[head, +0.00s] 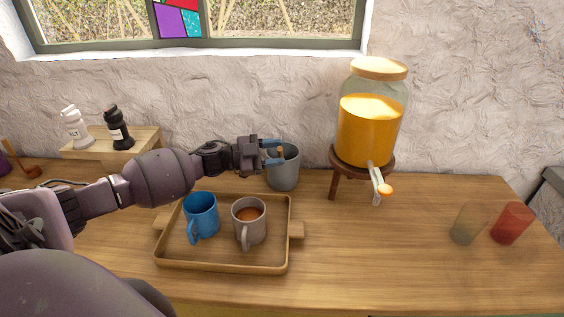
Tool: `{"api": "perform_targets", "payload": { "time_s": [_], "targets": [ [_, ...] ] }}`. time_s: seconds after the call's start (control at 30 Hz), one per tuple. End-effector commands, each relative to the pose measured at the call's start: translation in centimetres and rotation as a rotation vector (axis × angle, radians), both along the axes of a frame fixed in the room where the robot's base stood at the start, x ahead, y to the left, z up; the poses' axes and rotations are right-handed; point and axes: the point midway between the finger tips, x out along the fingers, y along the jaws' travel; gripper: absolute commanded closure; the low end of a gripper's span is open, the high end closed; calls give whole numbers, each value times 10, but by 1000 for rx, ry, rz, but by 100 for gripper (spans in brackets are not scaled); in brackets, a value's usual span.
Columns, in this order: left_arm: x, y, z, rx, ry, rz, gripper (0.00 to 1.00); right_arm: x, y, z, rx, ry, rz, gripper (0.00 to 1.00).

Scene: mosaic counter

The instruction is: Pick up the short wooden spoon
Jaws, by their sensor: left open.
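A grey pot (284,176) stands on the wooden counter behind the tray. A short brown wooden piece (281,152), likely the short wooden spoon's upper end, shows at the pot's mouth; the rest is hidden inside the pot. My left gripper (275,152) reaches in from the left at the height of the pot's rim. Its blue fingers are open, one above the other in the picture, with the wooden piece at their tips. I cannot tell if they touch it. My right gripper is not in view.
A wooden tray (222,267) in front holds a blue mug (201,215) and a grey mug (249,222) with brown liquid. A juice dispenser (370,130) stands right of the pot. Two cups, greenish (467,225) and red (512,223), stand far right. Counter between is clear.

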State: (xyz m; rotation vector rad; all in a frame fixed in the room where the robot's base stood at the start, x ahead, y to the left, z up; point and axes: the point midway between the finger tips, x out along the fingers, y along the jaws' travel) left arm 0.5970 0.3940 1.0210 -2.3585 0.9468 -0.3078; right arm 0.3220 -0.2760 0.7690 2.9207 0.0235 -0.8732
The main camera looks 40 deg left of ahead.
Motion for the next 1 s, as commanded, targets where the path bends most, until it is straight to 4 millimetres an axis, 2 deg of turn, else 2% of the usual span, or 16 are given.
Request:
{"api": "perform_targets", "payload": {
  "time_s": [0.17,0.4,0.47,0.7,1.0],
  "targets": [
    [11,-11,0,-1,-1,-1,57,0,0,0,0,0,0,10],
    [12,-11,-1,1,1,1,57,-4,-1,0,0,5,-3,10],
    [11,-11,-1,0,0,0,63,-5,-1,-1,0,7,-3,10],
    [11,-11,-1,0,0,0,100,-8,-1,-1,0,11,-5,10],
    [11,-11,0,0,0,0,100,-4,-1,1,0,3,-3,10]
  ]
}}
